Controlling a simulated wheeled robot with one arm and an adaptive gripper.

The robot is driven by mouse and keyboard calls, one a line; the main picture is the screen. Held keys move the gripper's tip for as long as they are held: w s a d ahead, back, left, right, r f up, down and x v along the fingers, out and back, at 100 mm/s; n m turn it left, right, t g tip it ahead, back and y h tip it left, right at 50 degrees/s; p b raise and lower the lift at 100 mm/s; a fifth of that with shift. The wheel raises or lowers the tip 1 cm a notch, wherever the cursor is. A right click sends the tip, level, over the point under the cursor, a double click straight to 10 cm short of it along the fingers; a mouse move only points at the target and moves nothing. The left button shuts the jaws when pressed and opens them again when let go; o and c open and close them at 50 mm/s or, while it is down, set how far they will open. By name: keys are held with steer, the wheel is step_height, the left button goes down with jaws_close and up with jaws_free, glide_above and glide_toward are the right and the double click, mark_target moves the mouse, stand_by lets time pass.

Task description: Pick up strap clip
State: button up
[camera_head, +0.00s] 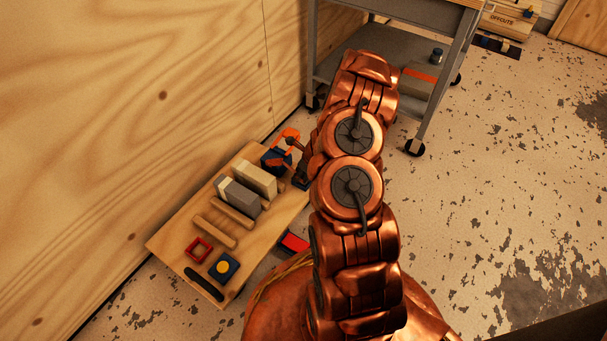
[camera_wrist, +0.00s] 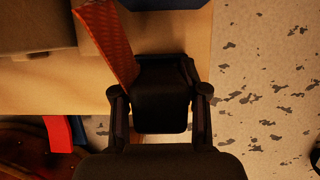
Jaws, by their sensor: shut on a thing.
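The strap clip appears to be the dark block (camera_wrist: 160,98) with an orange textured strip (camera_wrist: 106,42) at its upper left in the wrist view. My gripper (camera_wrist: 160,112) is shut on the dark block, with one black finger on each side. A dark blue edge shows at the block's far end. In the head view my gripper is largely hidden by my copper arm. A small dark blue part (camera_head: 300,183) shows beside the arm at the board's right corner. I cannot tell whether the clip touches the board.
The wooden board (camera_head: 160,243) holds grey and beige blocks (camera_head: 240,195), a red frame (camera_head: 199,249), a blue piece with a yellow disc (camera_head: 224,267) and a blue-and-orange item (camera_head: 275,160). A red object (camera_head: 294,242) lies beside it. A grey cart (camera_head: 428,115) stands behind. Floor at right is clear.

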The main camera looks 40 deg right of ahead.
steer(key=c, duration=0.4)
steer(key=shift+o, duration=0.2)
steer(key=shift+r, duration=0.15)
